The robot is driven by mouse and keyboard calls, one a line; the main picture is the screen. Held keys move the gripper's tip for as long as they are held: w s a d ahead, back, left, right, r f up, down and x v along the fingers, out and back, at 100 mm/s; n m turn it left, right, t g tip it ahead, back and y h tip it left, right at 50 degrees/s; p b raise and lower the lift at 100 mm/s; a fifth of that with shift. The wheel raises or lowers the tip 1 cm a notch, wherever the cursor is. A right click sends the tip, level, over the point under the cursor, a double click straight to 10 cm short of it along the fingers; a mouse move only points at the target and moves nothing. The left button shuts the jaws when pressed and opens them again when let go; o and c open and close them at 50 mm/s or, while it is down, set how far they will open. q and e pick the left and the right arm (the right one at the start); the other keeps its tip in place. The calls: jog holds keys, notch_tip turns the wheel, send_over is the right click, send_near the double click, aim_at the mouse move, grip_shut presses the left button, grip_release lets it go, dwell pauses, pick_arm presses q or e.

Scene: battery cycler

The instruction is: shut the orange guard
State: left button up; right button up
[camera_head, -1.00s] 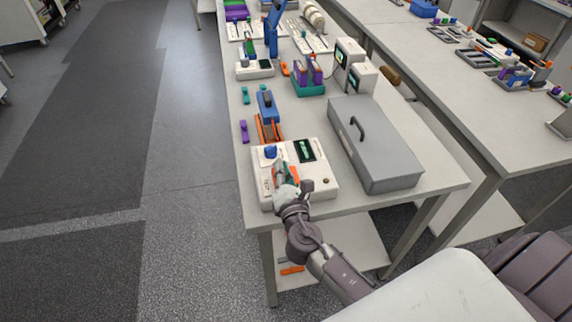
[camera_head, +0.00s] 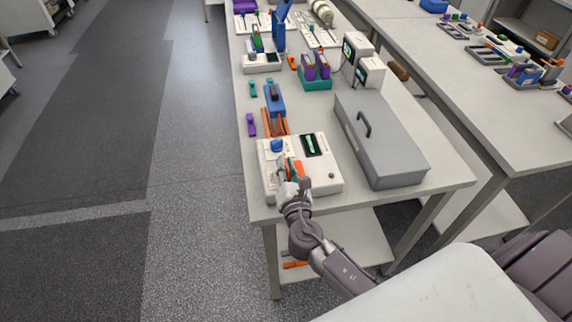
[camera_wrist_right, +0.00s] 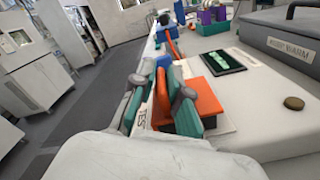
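The white battery cycler (camera_head: 325,180) sits at the near end of the bench, with a blue knob and a dark screen on top. Orange shows on its top beside my right gripper (camera_head: 290,172). In the right wrist view an upright orange piece, seemingly the guard (camera_wrist_right: 163,90), stands between the fingers of my right gripper (camera_wrist_right: 162,92), beside a flat orange part (camera_wrist_right: 202,97). Teal parts flank the upright piece. Whether the fingers touch it is unclear. The gripper hides part of the cycler top. My left gripper is out of view.
A large grey lidded box (camera_head: 385,145) stands close to the right of the cycler. A blue and orange device (camera_head: 274,108) is just behind it. Purple (camera_head: 251,124) and teal (camera_head: 253,89) pieces lie along the left bench edge. The floor to the left is clear.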

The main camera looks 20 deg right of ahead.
jog(key=shift+s, duration=0.1)
jog(key=v, duration=1.2)
dwell(0.4)
jog(key=s+d+f+m+g+y, duration=0.1)
jog(key=s+f+m+g, duration=0.2)
jog(key=f, duration=0.8)
jog(key=s+f+m+g+b, duration=0.1)
jog(key=s+f+m+g, duration=0.2)
jog(key=f, duration=0.7)
jog(key=s+d+f+m+g+y, duration=0.1)
jog(key=s+f+m+g, duration=0.15)
jog(key=f, duration=0.85)
jog(key=s+f+m+g+y, duration=0.1)
jog(key=s+f+m+g, duration=0.3)
jog(key=s+f+m, duration=0.4)
jog(key=s+d+f+m+g+y+b, duration=0.1)
jog(key=s+f+m+g, duration=0.3)
jog(key=s, duration=1.3)
notch_tip(320, 180, down, 7)
jog(key=m, duration=0.4)
jog(key=shift+s+d, duration=0.3)
jog(key=shift+s, duration=0.05)
jog(key=shift+r, duration=0.15)
